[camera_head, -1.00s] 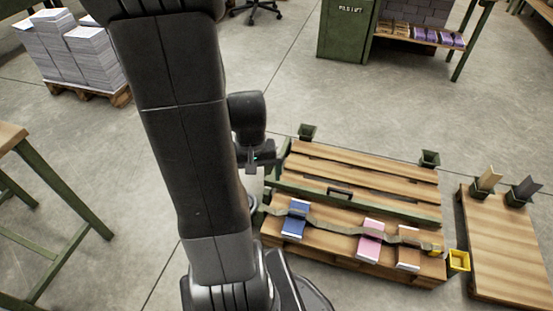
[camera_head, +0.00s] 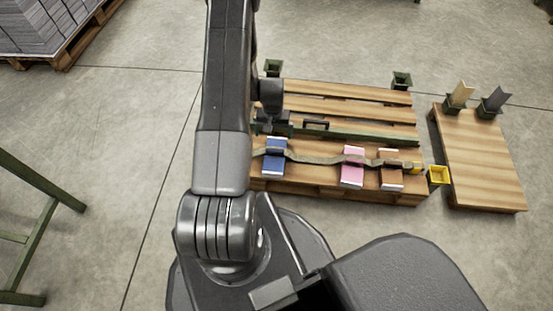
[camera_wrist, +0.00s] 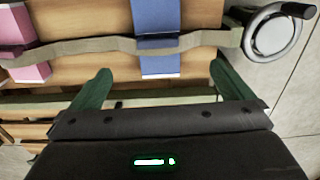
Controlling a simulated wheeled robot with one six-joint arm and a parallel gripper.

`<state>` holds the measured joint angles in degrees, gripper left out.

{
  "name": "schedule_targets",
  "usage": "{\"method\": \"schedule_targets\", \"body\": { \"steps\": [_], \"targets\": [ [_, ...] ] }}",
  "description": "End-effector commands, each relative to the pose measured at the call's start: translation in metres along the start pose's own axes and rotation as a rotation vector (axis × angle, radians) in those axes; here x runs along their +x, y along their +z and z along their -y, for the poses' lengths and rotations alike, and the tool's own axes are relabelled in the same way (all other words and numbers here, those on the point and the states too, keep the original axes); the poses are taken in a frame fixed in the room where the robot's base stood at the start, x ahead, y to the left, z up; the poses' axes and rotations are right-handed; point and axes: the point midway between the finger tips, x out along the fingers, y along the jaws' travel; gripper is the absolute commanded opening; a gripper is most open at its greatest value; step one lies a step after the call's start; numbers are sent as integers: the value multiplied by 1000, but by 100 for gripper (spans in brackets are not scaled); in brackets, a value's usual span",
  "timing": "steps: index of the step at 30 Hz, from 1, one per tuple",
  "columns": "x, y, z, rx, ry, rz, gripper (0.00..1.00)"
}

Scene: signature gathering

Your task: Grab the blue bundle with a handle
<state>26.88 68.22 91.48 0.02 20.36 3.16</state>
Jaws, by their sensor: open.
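The blue bundle (camera_head: 274,157) lies at the left end of the front part of a wooden pallet (camera_head: 340,100). A grey-green strap (camera_head: 315,158) runs across it. In the wrist view the blue bundle (camera_wrist: 156,15) lies ahead of my gripper (camera_wrist: 159,82), lined up with the gap between its two green fingers. The fingers are apart, with no bundle between them. In the head view my gripper (camera_head: 271,128) is just behind the blue bundle. I see no handle on the bundle itself; its far end is cut off in the wrist view.
A pink bundle (camera_head: 352,166) and a brown bundle (camera_head: 391,171) lie to the right under the strap. A green bar (camera_head: 365,134) with a black handle (camera_head: 315,124) runs behind. A round reel with a crank (camera_wrist: 275,32) is beside the blue bundle. A yellow box (camera_head: 438,176) stands right.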

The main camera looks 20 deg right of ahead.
Motion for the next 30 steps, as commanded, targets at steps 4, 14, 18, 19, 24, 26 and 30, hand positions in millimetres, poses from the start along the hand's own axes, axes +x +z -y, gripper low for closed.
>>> {"method": "schedule_targets", "body": {
  "steps": [4,14,18,19,24,26,30],
  "targets": [
    [19,-2,-5,14,0,-1,100],
    [79,-1,-5,14,0,2,100],
    [97,-2,-5,14,0,0,100],
    [99,-2,-5,14,0,-1,100],
    [106,-3,-5,14,0,-1,100],
    [112,-3,-5,14,0,-1,100],
    [133,-6,-4,14,0,0,100]
  ]
}}
